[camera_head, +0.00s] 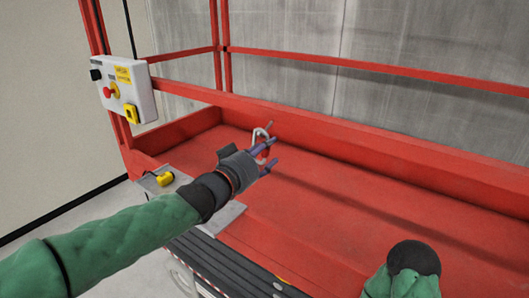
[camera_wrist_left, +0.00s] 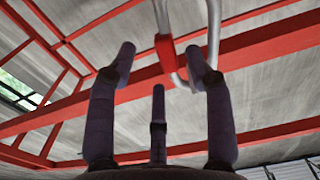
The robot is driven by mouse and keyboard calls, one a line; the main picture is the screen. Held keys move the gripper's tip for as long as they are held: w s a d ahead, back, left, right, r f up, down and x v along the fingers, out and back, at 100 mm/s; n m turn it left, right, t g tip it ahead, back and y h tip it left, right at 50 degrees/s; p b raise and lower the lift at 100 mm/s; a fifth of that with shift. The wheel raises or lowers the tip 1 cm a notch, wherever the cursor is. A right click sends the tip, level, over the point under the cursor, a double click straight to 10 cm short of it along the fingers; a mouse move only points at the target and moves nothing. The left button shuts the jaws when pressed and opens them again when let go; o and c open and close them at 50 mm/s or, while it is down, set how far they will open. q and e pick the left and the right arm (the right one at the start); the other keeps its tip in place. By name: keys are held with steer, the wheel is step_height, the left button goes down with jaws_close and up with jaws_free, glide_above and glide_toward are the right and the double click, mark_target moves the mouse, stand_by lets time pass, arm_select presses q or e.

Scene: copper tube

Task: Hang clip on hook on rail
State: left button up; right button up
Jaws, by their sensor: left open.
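A grey metal clip (camera_head: 258,132) with a red part shows just beyond my left gripper's fingers in the head view. Its grey bars (camera_wrist_left: 162,14) and red part (camera_wrist_left: 165,52) also show in the left wrist view, near the fingertips. My left gripper (camera_head: 267,157) is open, with its purple fingers spread near the clip. In the wrist view the fingers (camera_wrist_left: 161,60) stand apart; I cannot tell whether they touch the clip. I cannot make out a separate hook. A red rail (camera_head: 380,70) runs across the back. My right gripper is out of view.
A red platform floor (camera_head: 340,200) with a raised back edge lies beyond the gripper. A white control box (camera_head: 124,90) with red and yellow parts hangs on the left post. A concrete wall stands behind the rails.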

arm_select(q)
steer(key=v, duration=1.2)
steer(key=shift+f, duration=0.15)
stand_by(0.4)
